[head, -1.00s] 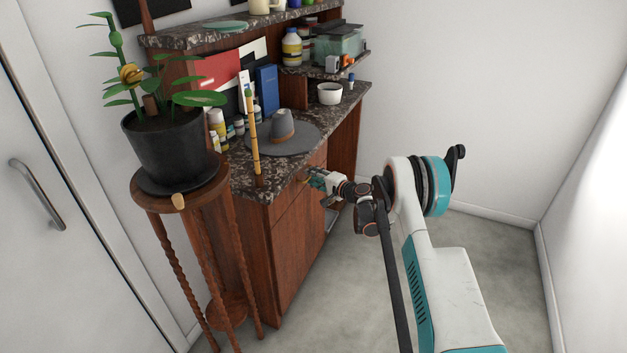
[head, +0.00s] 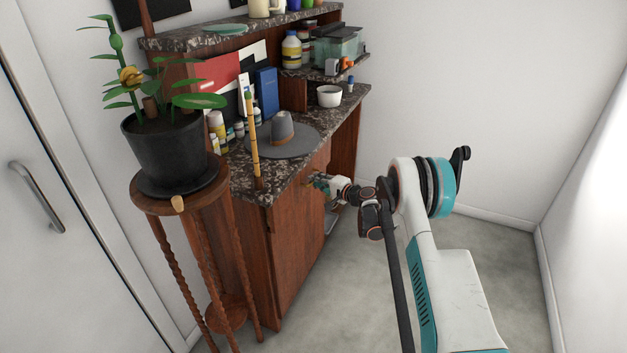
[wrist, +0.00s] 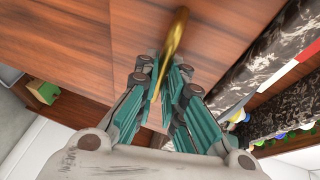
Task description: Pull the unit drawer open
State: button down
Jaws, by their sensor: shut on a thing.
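The unit drawer is a reddish-brown wooden front under the dark speckled top of the wooden unit, seen in the wrist view (wrist: 138,28). Its curved gold handle (wrist: 176,42) stands out from the front and runs down between my fingers. My gripper (wrist: 165,95), with teal fingers, is shut on the handle. In the head view my gripper (head: 318,183) is at the front of the unit (head: 292,240), just below the counter edge. The handle is mostly hidden there, and I cannot tell how far the drawer stands out.
A potted plant (head: 165,150) on a wooden stand (head: 215,200) is left of the unit. A grey hat-like object (head: 282,128), a bamboo stick (head: 253,140) and a white bowl (head: 330,96) are on the counter. Floor (head: 480,270) to the right is clear.

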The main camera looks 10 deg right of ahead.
jog(key=s+d, duration=1.3)
jog(key=d, duration=0.5)
jog(key=shift+s+d, duration=0.2)
jog(key=c, duration=1.7)
grip_release()
jog(key=v, duration=1.2)
jog(key=shift+d, duration=0.1)
